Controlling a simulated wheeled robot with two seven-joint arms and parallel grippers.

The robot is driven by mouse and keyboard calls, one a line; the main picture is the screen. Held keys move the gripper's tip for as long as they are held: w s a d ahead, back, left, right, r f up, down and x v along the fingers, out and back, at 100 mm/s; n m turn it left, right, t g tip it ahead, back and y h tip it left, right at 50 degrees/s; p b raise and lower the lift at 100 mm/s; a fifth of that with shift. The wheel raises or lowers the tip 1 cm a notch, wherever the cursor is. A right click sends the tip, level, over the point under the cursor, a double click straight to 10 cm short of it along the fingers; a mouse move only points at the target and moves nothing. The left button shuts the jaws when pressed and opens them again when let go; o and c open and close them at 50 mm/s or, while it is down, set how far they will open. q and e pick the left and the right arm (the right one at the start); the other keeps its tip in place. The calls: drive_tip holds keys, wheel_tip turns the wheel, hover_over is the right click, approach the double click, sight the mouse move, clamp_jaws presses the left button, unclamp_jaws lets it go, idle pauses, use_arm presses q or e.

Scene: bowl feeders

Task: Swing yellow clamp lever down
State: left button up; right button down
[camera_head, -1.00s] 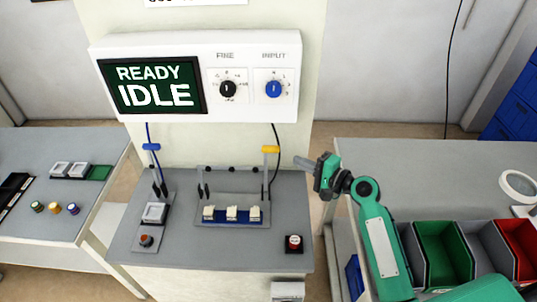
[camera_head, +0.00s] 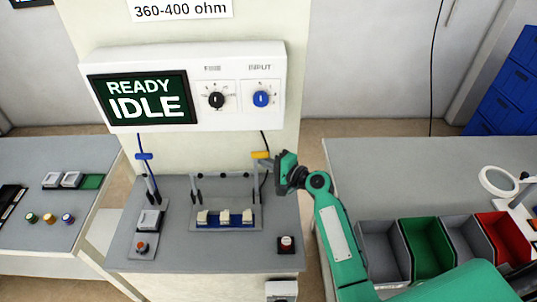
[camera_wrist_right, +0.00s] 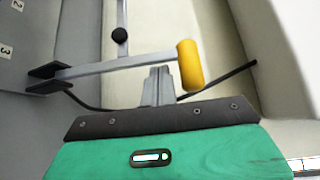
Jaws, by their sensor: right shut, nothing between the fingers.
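The yellow clamp lever (camera_head: 261,155) stands raised at the right end of the clamp fixture (camera_head: 212,214) on the grey bench. In the right wrist view its yellow grip (camera_wrist_right: 189,65) is at the end of a grey metal arm. My right gripper (camera_head: 272,160) is right beside the yellow grip, coming from the right. In the wrist view the right fingers (camera_wrist_right: 158,85) are shut and empty, close to the lever arm; I cannot tell whether they touch it. My left gripper is not in view.
A blue-handled lever (camera_head: 144,156) stands on the left fixture. White blocks sit in a blue holder (camera_head: 225,225) at the clamp's front. A red button (camera_head: 286,244) is at the bench's right. The panel screen (camera_head: 145,99) reads READY IDLE. Bins (camera_head: 427,248) stand at right.

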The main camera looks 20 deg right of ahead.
drive_tip(key=shift+s+a, duration=0.15)
drive_tip(key=shift+s, duration=0.3)
